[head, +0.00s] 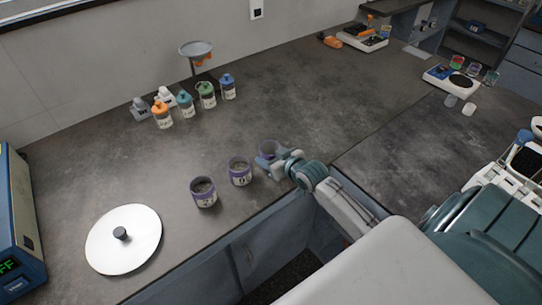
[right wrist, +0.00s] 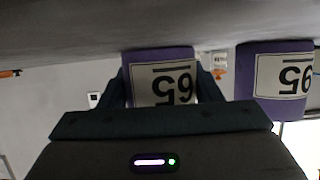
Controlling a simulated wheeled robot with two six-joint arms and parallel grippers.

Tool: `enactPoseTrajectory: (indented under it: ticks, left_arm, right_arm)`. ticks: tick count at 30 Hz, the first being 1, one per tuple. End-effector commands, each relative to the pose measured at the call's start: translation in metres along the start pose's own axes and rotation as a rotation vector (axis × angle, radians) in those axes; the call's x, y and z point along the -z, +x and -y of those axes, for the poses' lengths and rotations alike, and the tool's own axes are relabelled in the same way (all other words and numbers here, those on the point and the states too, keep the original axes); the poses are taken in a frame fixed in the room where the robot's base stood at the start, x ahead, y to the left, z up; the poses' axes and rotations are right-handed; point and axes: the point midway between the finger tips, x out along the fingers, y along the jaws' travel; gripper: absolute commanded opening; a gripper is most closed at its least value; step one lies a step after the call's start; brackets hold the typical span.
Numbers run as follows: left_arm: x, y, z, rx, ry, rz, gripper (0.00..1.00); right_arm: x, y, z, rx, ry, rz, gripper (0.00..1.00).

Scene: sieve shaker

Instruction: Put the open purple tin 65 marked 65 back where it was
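My right gripper (head: 270,158) is at the counter's front part, its fingers on either side of a purple tin (head: 268,147), and looks shut on it. In the right wrist view, which is upside down, this tin (right wrist: 160,58) sits between the fingertips (right wrist: 161,85), its label seeming to read 65. I cannot tell whether it touches the counter. A second purple tin (head: 240,171) stands just to its left, open with grey contents; a third (head: 203,192) stands further left. One neighbour (right wrist: 275,50) shows beside the held tin in the wrist view. My left gripper is out of view.
A white round lid (head: 140,236) with a dark knob lies at the front left. Several bottles with coloured lids (head: 207,98) and a funnel stand (head: 196,50) stand at the back. A white scale (head: 450,80) is at the right. The counter's middle (head: 290,100) is clear.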

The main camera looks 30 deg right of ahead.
Motion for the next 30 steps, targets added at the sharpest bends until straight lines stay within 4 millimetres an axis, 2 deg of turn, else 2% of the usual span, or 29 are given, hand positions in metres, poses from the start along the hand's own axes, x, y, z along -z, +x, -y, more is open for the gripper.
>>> enactPoseTrajectory:
  ticks: [1, 3, 14, 17, 24, 30]
  left_arm:
    - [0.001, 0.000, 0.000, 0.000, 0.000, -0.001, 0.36]
    - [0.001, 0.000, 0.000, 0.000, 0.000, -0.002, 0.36]
    - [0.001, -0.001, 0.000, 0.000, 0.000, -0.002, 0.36]
    - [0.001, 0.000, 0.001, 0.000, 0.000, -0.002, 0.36]
    - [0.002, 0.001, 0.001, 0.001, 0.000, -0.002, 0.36]
    - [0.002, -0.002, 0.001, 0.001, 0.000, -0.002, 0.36]
  right_arm:
    - [0.000, 0.000, 0.000, 0.000, 0.000, 0.000, 0.68]
    - [0.000, 0.000, 0.000, 0.000, 0.000, 0.000, 0.79]
    - [0.002, -0.004, 0.000, 0.000, -0.001, 0.001, 0.79]
    - [0.001, -0.017, 0.000, 0.000, -0.002, 0.002, 0.79]
    - [0.001, -0.067, 0.000, 0.002, -0.007, 0.004, 0.79]
    - [0.002, -0.101, -0.001, 0.001, -0.005, 0.004, 0.79]
